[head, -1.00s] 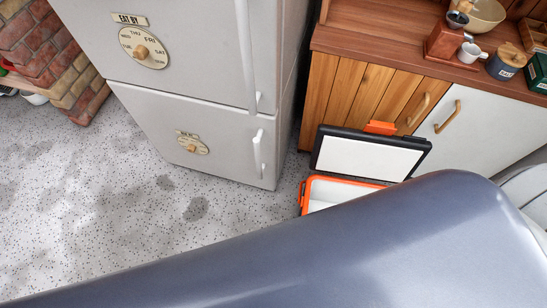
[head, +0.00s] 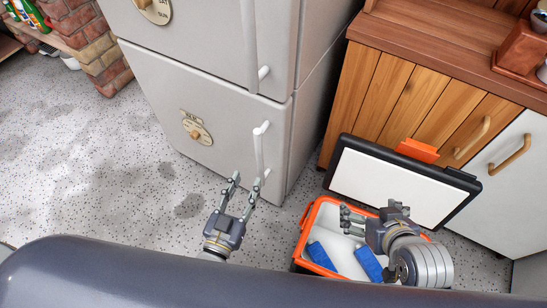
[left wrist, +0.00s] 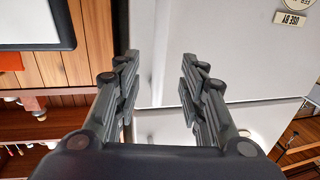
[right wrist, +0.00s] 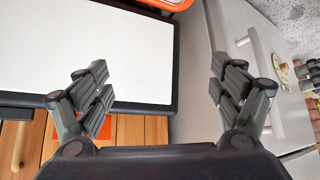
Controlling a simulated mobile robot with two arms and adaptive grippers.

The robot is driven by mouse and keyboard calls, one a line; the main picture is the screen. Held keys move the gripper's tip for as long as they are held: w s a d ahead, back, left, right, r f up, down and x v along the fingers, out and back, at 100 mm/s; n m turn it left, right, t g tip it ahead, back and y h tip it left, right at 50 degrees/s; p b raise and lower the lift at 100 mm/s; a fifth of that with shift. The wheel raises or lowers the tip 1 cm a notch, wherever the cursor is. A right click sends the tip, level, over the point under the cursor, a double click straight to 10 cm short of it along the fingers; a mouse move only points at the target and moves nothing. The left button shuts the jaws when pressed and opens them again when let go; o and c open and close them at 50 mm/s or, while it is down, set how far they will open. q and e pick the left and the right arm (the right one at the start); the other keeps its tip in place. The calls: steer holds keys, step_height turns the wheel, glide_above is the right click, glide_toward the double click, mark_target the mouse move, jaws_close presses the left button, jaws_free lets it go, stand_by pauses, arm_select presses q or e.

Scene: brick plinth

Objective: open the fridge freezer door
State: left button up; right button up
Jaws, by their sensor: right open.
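The grey fridge freezer stands upper middle in the head view. Its lower freezer door (head: 200,105) is shut and has a dial and a white vertical handle (head: 259,150) near its right edge. The upper fridge door (head: 210,35) is shut too. My left gripper (head: 242,186) is open and empty, just below and in front of the freezer handle, apparently apart from it. In the left wrist view its spread fingers (left wrist: 158,85) face the pale fridge front. My right gripper (head: 362,218) is open above the cool box; its fingers (right wrist: 160,85) also show in the right wrist view.
An open orange cool box (head: 300,250) with blue packs (head: 368,264) inside stands right of the fridge, its white lid (head: 390,182) raised. Wooden cabinets (head: 410,90) stand behind it. A brick plinth (head: 85,45) is at upper left. Speckled floor (head: 90,150) lies free on the left.

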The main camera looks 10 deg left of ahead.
mark_target(258, 156)
arm_select(q)
steer(key=w, duration=0.3)
steer(key=w+d+b, duration=0.1)
steer(key=w, duration=0.2)
steer(key=w+d+b, duration=0.1)
steer(key=w, duration=0.3)
steer(key=shift+r, duration=0.1)
steer(key=shift+w, duration=0.35)
arm_select(e)
steer(key=w+a+r+t+y, duration=0.1)
steer(key=w+a+r+t, duration=0.2)
steer(key=w+r+t, duration=0.3)
steer(key=shift+w+r+y, duration=0.4)
steer(key=shift+w+r, duration=0.45)
steer(key=shift+r, duration=0.75)
steer(key=shift+a, duration=0.1)
arm_select(q)
jaws_close()
